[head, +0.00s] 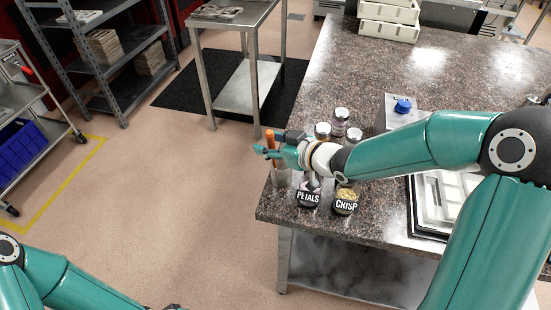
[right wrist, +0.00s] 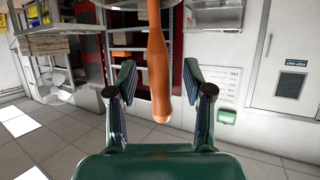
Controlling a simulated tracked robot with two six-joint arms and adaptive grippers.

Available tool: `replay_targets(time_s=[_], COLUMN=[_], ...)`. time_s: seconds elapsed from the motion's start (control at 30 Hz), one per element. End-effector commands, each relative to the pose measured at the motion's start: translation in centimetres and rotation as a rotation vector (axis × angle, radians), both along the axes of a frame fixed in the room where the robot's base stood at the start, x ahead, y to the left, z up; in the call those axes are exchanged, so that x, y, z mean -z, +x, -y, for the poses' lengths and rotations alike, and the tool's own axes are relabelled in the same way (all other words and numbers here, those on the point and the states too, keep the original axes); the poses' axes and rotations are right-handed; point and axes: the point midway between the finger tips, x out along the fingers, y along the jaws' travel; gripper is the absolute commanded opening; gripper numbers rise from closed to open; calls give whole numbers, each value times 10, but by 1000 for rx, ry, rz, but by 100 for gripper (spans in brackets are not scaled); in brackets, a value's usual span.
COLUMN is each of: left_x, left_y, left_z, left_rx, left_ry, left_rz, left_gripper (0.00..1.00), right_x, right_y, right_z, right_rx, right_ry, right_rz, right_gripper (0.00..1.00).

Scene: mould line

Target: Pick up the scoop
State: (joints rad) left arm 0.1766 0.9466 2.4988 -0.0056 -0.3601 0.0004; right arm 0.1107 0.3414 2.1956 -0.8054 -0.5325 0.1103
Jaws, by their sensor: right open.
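In the right wrist view the handle (right wrist: 158,70) hangs into the picture between the fingers. Its scooping end is hidden. My right gripper (head: 268,151) is at the handle, open, with one finger on each side (right wrist: 158,95); there are gaps between fingers and handle in the wrist view. My left arm is at the lower left of the head view; only a dark sliver shows near its gripper end, at the bottom edge.
Beside the cup stand jars labelled PETALS (head: 308,196) and CRISP (head: 346,200), with more lidded jars behind. A grey box with a blue knob (head: 403,106) and a white tray (head: 430,205) are to the right.

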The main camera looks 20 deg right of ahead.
Motion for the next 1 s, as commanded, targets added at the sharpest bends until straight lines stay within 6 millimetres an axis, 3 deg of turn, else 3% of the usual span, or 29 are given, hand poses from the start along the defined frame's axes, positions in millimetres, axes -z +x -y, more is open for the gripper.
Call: replay_targets(time_s=[0.17,0.47,1.0], left_x=[0,0,-1], left_y=[0,0,0], left_z=[0,0,0], left_rx=[0,0,0], left_ry=[0,0,0], left_rz=[0,0,0], left_gripper=[40,40,40], right_x=[0,0,-6], right_y=[0,0,0], right_z=[0,0,-1], right_rx=[0,0,-3], right_ry=[0,0,0], right_rz=[0,0,2], right_gripper=[48,0,0])
